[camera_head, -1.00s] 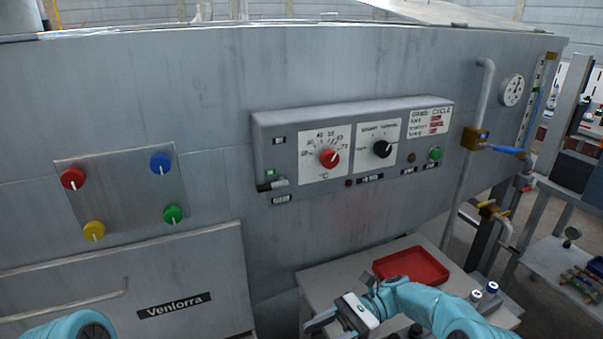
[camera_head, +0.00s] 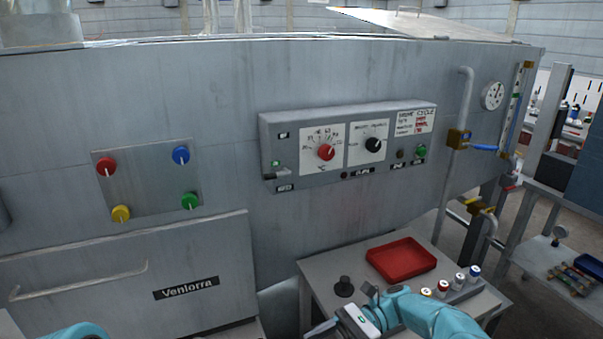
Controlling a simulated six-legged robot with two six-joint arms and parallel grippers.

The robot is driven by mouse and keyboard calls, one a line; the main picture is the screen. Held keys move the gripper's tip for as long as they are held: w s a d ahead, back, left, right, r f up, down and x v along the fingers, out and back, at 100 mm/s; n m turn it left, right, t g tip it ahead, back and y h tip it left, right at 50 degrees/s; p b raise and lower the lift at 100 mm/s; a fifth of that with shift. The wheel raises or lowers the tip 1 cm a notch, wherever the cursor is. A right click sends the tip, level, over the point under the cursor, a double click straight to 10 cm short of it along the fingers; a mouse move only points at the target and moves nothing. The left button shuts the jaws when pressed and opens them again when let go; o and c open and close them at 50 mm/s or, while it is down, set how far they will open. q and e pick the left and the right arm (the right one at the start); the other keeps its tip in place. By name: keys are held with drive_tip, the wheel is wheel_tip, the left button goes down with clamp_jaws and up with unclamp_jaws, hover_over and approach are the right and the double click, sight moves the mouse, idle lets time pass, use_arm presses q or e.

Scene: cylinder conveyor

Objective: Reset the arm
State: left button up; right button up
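My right arm comes in at the bottom, its teal links in front of a small table (camera_head: 318,271). My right gripper (camera_head: 322,329) is partly cut off by the bottom edge, in front of the table's near side. The gap between its fingers is not clear, and no held thing shows. Of my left arm only a teal link shows at the bottom left corner; its gripper is out of view.
A grey machine carries a control box (camera_head: 349,145) and a plate with coloured knobs (camera_head: 147,186). The table bears a red tray (camera_head: 401,261), a black knob-like part (camera_head: 344,287) and several small capped bottles (camera_head: 460,281). Pipes with a blue-handled valve (camera_head: 483,148) stand right.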

drive_tip(key=s+d+f+t+h+b, duration=0.1)
drive_tip(key=s+f+t+h, duration=0.2)
drive_tip(key=f, duration=0.8)
drive_tip(key=s+f+t+h+b, duration=0.1)
drive_tip(key=s+f+h, duration=0.3)
drive_tip(key=f, duration=0.7)
use_arm(q)
drive_tip(key=shift+w+f+b, duration=0.1)
drive_tip(key=shift+f+b, duration=1.05)
drive_tip(key=shift+f, duration=1.05)
use_arm(e)
drive_tip(key=s+d+f+n+t+h, duration=0.2)
drive_tip(key=s+d+f+n, duration=0.1)
drive_tip(key=s, duration=0.4)
drive_tip(key=s+d+f+n+t+h, duration=0.2)
drive_tip(key=s+d+f+n+t, duration=0.1)
drive_tip(key=s+f+n, duration=0.2)
drive_tip(key=shift+s+d+n+h, duration=0.35)
drive_tip(key=shift+s+n, duration=0.65)
drive_tip(key=shift+s, duration=0.4)
use_arm(q)
drive_tip(key=shift+c, duration=0.4)
